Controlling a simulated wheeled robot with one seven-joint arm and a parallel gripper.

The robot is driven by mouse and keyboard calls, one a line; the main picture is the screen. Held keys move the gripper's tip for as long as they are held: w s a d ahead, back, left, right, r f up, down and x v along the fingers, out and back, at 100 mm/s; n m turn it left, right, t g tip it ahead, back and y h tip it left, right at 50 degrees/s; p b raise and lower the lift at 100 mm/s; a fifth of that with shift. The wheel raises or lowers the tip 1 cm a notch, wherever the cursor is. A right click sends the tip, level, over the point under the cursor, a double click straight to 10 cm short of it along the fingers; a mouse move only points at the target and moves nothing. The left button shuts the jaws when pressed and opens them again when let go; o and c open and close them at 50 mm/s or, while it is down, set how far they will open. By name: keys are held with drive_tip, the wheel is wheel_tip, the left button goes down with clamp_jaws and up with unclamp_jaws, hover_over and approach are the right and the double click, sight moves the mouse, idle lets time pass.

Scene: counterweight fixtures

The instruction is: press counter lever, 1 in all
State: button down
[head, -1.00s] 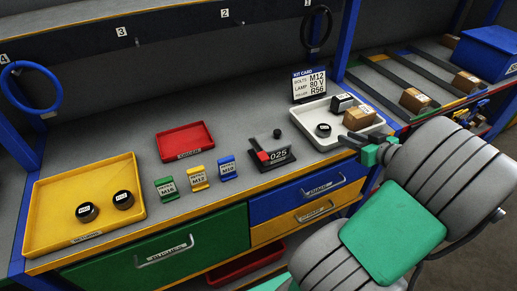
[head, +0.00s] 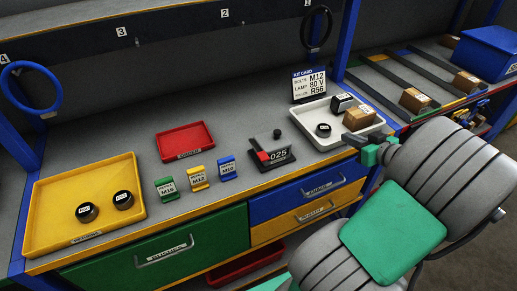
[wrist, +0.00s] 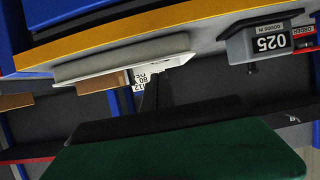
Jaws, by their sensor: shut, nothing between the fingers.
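The counter (head: 272,152) is a dark box on the bench reading 025, with a red part at its left and a lever with a dark round knob (head: 278,133) standing at its back. In the wrist view the counter (wrist: 265,42) appears upside down at the upper right, its display also reading 025. My gripper (head: 359,141) is at the front edge of the white tray, to the right of the counter and apart from it. Its fingers are shut and empty; the fingertips are small and dark in the head view.
The white tray (head: 315,136) holds a black roller, a dark box and a brown box. A kit card (head: 309,86) stands behind it. Green, yellow and blue labelled holders (head: 198,178), a red tray (head: 185,140) and a yellow tray (head: 38,226) lie left. Drawers are below.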

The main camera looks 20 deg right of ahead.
idle(0.4)
drive_tip(key=s+a+f+m+g+y, duration=0.1)
drive_tip(key=s+a+f+m+g, duration=0.2)
drive_tip(key=s+f+m+g, duration=0.55)
drive_tip(key=s+a+f+m+g, duration=0.2)
drive_tip(key=s+a+f, duration=0.4)
drive_tip(key=s, duration=0.1)
drive_tip(key=w+a+r+n, duration=0.3)
drive_tip(key=a+r, duration=0.1)
drive_tip(key=a, duration=0.4)
drive_tip(key=w+a+r+n+h, duration=0.1)
drive_tip(key=w+a+r+n, duration=0.3)
drive_tip(key=a, duration=0.5)
drive_tip(key=w+a+r+n, duration=0.3)
drive_tip(key=a+r, duration=0.2)
drive_tip(key=a, duration=0.3)
drive_tip(key=shift+w+a+t, duration=0.25)
drive_tip(key=shift+a+t, duration=0.1)
